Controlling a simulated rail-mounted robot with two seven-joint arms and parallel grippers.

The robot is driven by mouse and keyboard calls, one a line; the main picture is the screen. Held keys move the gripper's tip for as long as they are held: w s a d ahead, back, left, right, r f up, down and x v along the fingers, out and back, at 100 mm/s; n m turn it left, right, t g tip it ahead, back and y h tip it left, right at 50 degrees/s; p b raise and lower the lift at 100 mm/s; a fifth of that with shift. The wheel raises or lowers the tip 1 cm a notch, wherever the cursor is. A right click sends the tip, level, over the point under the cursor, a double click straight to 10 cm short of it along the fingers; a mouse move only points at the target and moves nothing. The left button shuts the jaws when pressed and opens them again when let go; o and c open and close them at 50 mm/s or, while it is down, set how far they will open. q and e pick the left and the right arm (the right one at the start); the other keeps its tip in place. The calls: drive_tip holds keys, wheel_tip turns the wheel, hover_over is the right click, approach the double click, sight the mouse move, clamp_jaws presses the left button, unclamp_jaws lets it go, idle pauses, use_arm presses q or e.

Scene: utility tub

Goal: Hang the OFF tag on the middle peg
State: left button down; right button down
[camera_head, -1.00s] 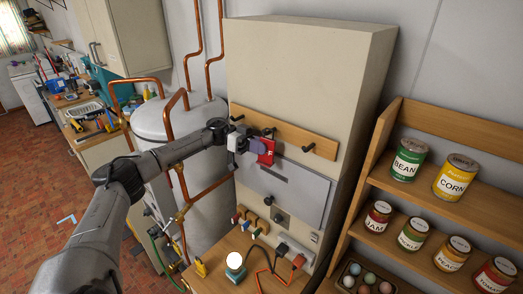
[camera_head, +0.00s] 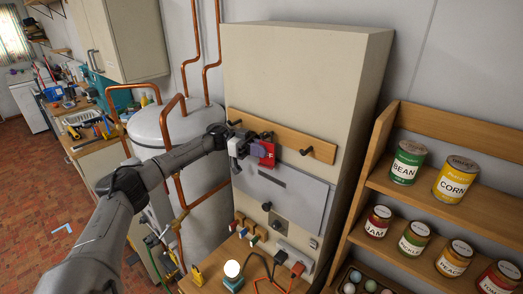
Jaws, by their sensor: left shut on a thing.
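The red OFF tag (camera_head: 267,155) is at the wooden peg rail (camera_head: 290,138) on the front of the tall beige cabinet. My left gripper (camera_head: 248,147) is shut on the tag and hides part of it. The right black peg (camera_head: 307,151) shows clear and bare. The middle peg (camera_head: 267,136) is mostly hidden behind the tag and gripper; I cannot tell whether the tag is around it or just in front of it. The left peg (camera_head: 234,123) shows beside my wrist. My right gripper is not in view.
A grey panel (camera_head: 290,195) is set in the cabinet below the rail. A wooden bench below holds a lit bulb (camera_head: 232,268) and cables. A can shelf (camera_head: 450,205) stands at right. A grey tank (camera_head: 200,140) with copper pipes stands left, behind my arm.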

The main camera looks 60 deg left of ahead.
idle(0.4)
use_arm(q)
drive_tip(key=c, duration=1.1)
unclamp_jaws()
drive_tip(key=o, duration=0.7)
drive_tip(key=shift+s+f, duration=0.1)
drive_tip(key=shift+o, duration=0.2)
drive_tip(key=shift+f, duration=0.1)
drive_tip(key=shift+c, duration=0.4)
drive_tip(key=shift+f, duration=0.2)
